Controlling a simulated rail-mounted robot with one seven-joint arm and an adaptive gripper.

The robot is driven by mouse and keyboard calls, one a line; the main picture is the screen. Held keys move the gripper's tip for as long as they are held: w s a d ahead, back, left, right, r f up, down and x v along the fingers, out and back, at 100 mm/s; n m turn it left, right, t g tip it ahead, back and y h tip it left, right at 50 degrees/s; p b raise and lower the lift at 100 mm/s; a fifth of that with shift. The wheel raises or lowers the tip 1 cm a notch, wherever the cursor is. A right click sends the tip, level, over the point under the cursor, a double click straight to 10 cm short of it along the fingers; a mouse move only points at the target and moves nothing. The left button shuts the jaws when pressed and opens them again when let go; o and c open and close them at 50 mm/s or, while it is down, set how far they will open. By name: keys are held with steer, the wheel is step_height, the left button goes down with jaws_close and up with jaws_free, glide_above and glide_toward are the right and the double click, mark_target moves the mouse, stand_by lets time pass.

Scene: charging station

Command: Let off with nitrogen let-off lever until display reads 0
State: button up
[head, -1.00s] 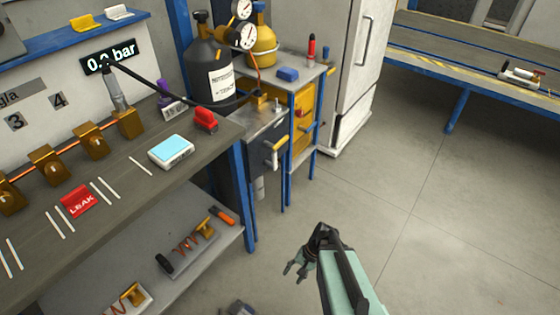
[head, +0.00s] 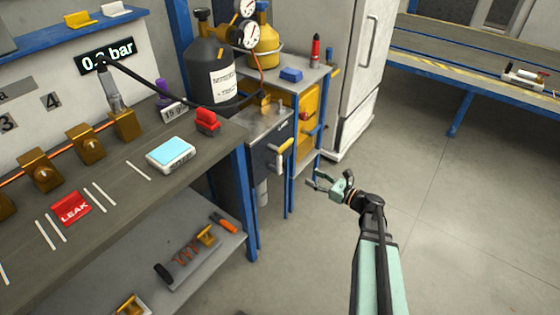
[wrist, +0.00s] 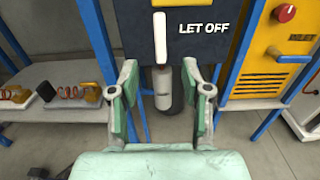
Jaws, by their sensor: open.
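The let-off lever (head: 284,147) is a pale handle on the front of a dark box right of the bench. In the wrist view the lever (wrist: 160,38) hangs upright beside the white LET OFF label (wrist: 204,27). My gripper (head: 317,180) is open and empty, below and right of the lever in the head view. In the wrist view my gripper (wrist: 160,72) has its two fingers spread either side of the lever's line, apparently short of it. The display (head: 107,54) reads "0.", an unclear digit, then "bar"; a black hose partly covers it.
A grey cylinder (wrist: 162,87) shows below the lever. Blue frame posts (wrist: 244,60) stand either side of the box. A yellow cabinet (wrist: 268,55) with a red knob (wrist: 286,12) is at right. The bench (head: 215,150) is at left. Open floor (head: 430,190) lies right.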

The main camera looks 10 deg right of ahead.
mark_target(281, 161)
steer(key=x, duration=1.6)
steer(key=shift+w+a, duration=0.1)
steer(key=shift+a, duration=0.05)
jaws_close()
